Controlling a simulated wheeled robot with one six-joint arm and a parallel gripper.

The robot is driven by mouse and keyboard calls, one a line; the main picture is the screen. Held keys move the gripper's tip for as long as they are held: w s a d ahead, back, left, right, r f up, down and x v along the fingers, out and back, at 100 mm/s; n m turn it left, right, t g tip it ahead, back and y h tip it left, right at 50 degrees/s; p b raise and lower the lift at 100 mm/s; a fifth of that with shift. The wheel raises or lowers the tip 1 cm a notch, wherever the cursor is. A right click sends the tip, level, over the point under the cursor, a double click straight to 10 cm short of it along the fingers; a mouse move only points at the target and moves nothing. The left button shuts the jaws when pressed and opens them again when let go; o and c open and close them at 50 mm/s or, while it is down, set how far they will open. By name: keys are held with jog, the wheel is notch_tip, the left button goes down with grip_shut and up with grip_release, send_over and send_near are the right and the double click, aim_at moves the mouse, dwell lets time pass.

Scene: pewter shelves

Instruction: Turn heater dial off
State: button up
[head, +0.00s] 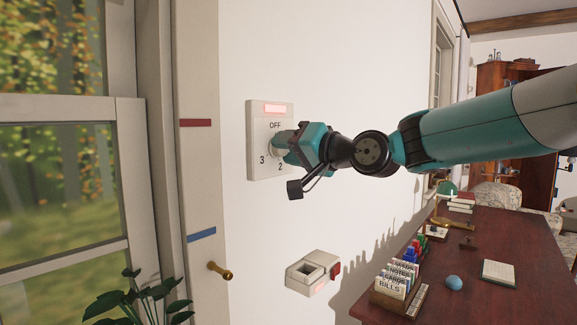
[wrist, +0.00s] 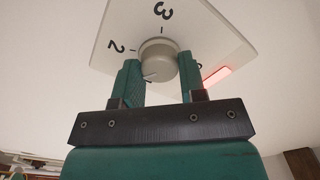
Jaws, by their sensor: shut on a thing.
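The heater dial is a pale round knob (head: 275,147) on a square white plate (head: 256,170) on the wall. The plate shows OFF above the knob, 3 at lower left and 2 below. A red light (head: 275,108) glows at the top of the plate. My gripper (head: 284,145) reaches in from the right and is shut on the knob. In the wrist view the fingers of my gripper (wrist: 159,72) sit on both sides of the knob (wrist: 158,55). A dark mark on the knob's face points to lower left there, away from the red light (wrist: 216,76).
A white wall box (head: 313,270) with a red part sits below the dial. A dark red desk (head: 480,250) with a card file (head: 400,285) stands at lower right. A window and door frame with a brass handle (head: 220,271) are on the left.

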jog(key=n+b, duration=0.1)
jog(key=n, duration=0.1)
jog(key=n+b, duration=0.1)
jog(key=b, duration=0.1)
jog(key=shift+f+n, duration=0.3)
jog(key=shift+n, duration=0.1)
jog(key=n+b, duration=0.3)
jog(key=shift+n+b, duration=0.3)
jog(key=shift+a+r+n+b, duration=0.1)
jog(key=shift+n+b, duration=4.75)
jog(key=shift+n, duration=3.45)
jog(key=shift+r, duration=0.1)
jog(key=o, duration=0.9)
